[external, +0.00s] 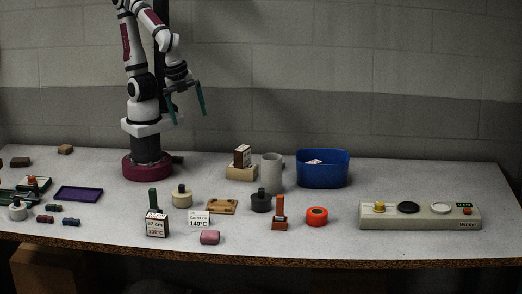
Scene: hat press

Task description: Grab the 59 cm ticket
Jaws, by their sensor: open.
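A small white ticket (199,219) stands near the front of the table, left of centre. Its large line reads 140°C, and the small line above appears to read 59 cm. My gripper (186,105) is raised high above the back left of the table, well away from both. Its two teal fingers are spread apart with nothing between them.
A cream knobbed weight (182,197) and dark weight (261,201) stand nearby. A blue bin (324,170), grey cup (271,170) and control panel (420,222) are further right.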

